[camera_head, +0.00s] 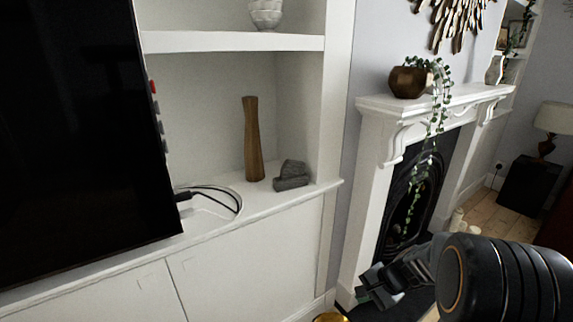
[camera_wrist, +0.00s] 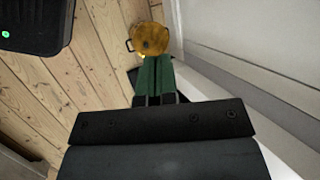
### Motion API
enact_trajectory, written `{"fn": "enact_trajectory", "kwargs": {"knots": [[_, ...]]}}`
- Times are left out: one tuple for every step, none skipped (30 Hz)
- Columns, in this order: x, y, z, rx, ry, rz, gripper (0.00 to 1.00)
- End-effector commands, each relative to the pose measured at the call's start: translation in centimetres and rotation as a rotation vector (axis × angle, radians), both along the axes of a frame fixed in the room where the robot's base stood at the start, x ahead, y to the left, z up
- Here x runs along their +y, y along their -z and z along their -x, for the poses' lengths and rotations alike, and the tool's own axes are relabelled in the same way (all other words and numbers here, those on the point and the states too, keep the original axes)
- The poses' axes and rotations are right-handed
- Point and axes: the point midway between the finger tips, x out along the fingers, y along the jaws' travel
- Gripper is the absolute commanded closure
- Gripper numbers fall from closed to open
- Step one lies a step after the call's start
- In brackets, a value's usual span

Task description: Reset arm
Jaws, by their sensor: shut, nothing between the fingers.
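My gripper (camera_head: 366,297) is at the lower right of the head view, in front of the fireplace, at the end of my dark arm. In the wrist view my gripper (camera_wrist: 153,60) shows two green fingers lying side by side, shut with nothing between them. They point toward a round golden pot (camera_wrist: 150,38) with handles on the floorboards. I cannot tell the distance between the fingertips and the pot.
A white cabinet (camera_head: 255,265) with shelves stands at the left, holding a wooden vase (camera_head: 252,140), grey stones (camera_head: 291,175) and a cable. A large black screen (camera_head: 75,140) stands before it. A white fireplace (camera_head: 365,190) bears a plant pot (camera_head: 407,82). Bare floorboards (camera_wrist: 60,100) lie left.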

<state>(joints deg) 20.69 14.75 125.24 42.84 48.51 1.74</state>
Motion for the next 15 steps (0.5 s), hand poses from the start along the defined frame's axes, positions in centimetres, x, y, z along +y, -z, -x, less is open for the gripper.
{"fn": "enact_trajectory", "kwargs": {"knots": [[1.4,-5.6,1.2,-0.045,-0.110,0.066,1.00],[2.0,-7.5,2.0,-0.064,-0.170,0.106,1.00],[2.7,-10.0,3.1,-0.090,-0.249,0.158,1.00],[3.1,-11.7,3.9,-0.109,-0.304,0.198,1.00],[3.5,-13.3,4.6,-0.130,-0.358,0.238,1.00],[4.0,-15.2,5.7,-0.154,-0.424,0.290,1.00],[4.2,-16.6,6.4,-0.174,-0.470,0.327,1.00],[4.4,-17.9,7.1,-0.192,-0.514,0.362,1.00],[4.6,-19.4,8.0,-0.214,-0.567,0.409,1.00],[4.7,-20.5,8.6,-0.230,-0.602,0.441,1.00],[4.8,-21.4,9.2,-0.244,-0.636,0.472,1.00],[4.8,-22.5,9.9,-0.264,-0.676,0.511,1.00],[4.8,-23.2,10.3,-0.276,-0.702,0.537,1.00],[4.8,-23.9,10.7,-0.288,-0.725,0.562,1.00],[4.8,-24.6,11.2,-0.302,-0.752,0.591,1.00]]}}
